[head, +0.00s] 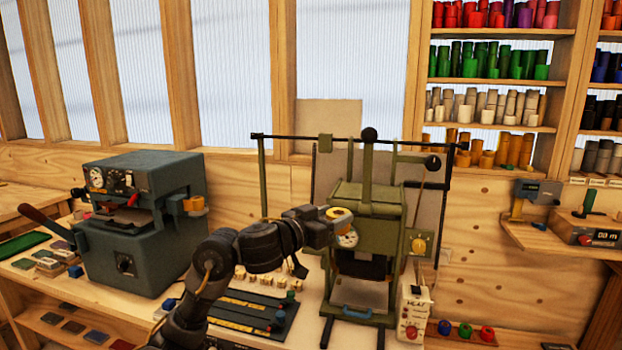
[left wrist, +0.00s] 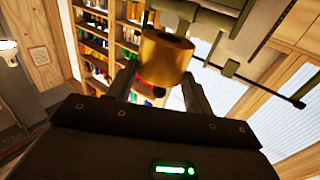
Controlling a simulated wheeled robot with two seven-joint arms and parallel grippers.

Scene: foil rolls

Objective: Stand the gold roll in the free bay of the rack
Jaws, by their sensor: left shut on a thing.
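My left gripper (head: 338,226) is raised in front of the green press at mid picture in the head view. It is shut on the gold roll (head: 341,213), whose pale top end shows. In the left wrist view the gold roll (left wrist: 164,56) sits between the two fingers of the gripper (left wrist: 158,82), its hollow end visible. A low wooden rack (head: 468,341) at the bottom right holds a blue, a red and a green roll. I cannot make out its free bay. The roll is up in the air, apart from this rack. My right gripper is not in view.
The green press (head: 367,195) with its black crossbar stands close behind the gripper. A white control box (head: 411,315) stands between press and rack. A dark grey machine (head: 140,225) is at left. Shelves of coloured rolls (head: 490,60) fill the back right.

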